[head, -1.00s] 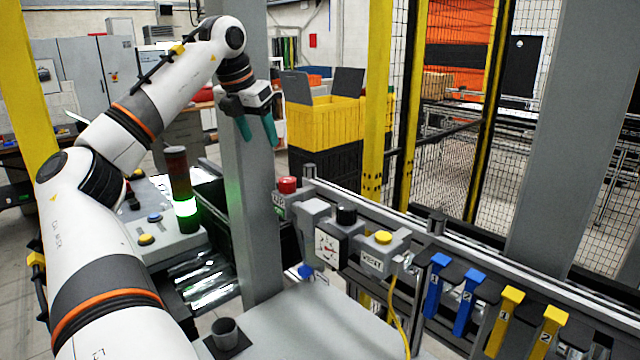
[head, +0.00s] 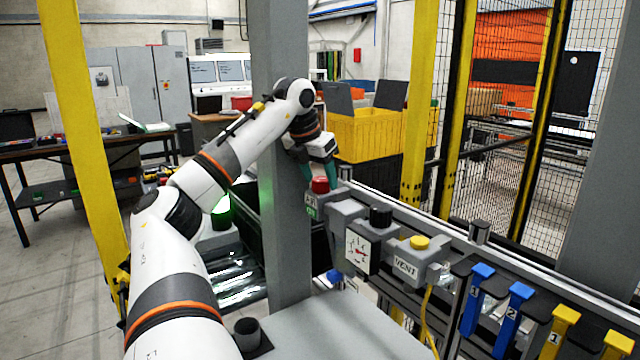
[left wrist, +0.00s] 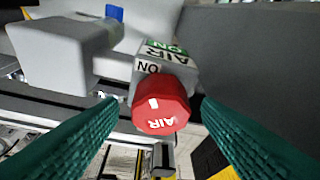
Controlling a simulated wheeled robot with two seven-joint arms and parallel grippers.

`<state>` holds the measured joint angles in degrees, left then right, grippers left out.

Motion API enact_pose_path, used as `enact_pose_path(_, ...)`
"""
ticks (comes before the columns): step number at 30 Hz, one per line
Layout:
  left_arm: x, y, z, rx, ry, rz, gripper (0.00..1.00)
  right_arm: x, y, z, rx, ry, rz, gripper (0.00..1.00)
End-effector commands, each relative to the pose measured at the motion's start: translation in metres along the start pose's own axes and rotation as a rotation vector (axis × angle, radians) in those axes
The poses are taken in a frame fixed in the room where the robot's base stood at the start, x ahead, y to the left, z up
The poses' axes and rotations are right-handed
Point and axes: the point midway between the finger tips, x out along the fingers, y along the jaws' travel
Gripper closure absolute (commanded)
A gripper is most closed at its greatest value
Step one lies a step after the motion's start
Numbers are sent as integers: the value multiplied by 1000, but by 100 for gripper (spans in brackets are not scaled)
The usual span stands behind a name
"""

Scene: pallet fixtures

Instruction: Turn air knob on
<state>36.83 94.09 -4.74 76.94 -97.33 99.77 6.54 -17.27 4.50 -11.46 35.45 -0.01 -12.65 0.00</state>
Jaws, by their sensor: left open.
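The air knob is a red knob (head: 319,185) on a small grey box at the left end of the rail of fixtures. In the left wrist view the red knob (left wrist: 160,104) shows the word AIR and a white mark, with a green and white AIR ON label (left wrist: 165,57) on the box behind it. My left gripper (head: 318,178) is open at the knob, its green fingers (left wrist: 158,128) on either side of it with gaps; they do not visibly grip it. Part of the fingers is hidden behind the knob in the head view. My right gripper is out of view.
Right of the knob along the rail are a pressure gauge (head: 357,252), a black knob (head: 381,215) and a yellow VENT button (head: 420,242). Blue levers (head: 477,300) and yellow levers (head: 558,332) follow. A grey post (head: 285,200) stands close left of the gripper.

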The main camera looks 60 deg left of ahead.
Motion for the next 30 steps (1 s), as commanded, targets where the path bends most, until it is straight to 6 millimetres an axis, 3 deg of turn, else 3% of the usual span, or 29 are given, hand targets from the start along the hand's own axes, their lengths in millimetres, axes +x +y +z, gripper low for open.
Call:
enact_pose_path(12, 9, 0, 0, 0, 1, 0, 41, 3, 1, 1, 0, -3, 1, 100)
enact_pose_path(20, 9, 0, 0, 0, 1, 0, 84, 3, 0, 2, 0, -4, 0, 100)
enact_pose_path(30, 7, 1, -1, -167, -3, -76, 86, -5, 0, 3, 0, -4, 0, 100)
